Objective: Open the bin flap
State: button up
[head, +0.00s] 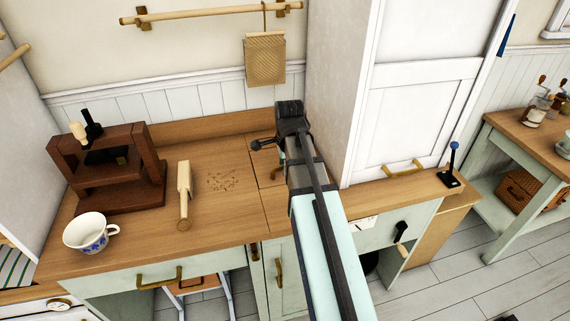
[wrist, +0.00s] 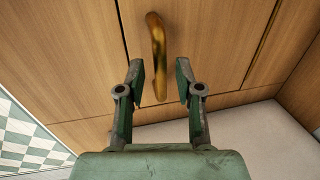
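The bin flap (head: 267,180) is a wooden panel set into the counter, outlined by thin seams. It looks flush with the counter, lying shut. Its curved brass handle (head: 277,170) is partly hidden by my arm in the head view. In the wrist view the brass handle (wrist: 157,45) stands between the fingertips of my gripper (wrist: 160,72), with wood of the flap (wrist: 205,40) around it. The two fingers are apart, with a visible gap on each side of the handle. In the head view my arm hides most of the gripper.
A brown wooden press (head: 110,170), a white cup (head: 88,232) and a wooden mallet-like tool (head: 184,190) stand on the counter to the left. A tall white cabinet (head: 415,90) rises close on the right. A woven pad (head: 265,60) hangs from a wall rail.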

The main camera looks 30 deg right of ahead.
grip_shut()
jog(key=shift+r, duration=0.1)
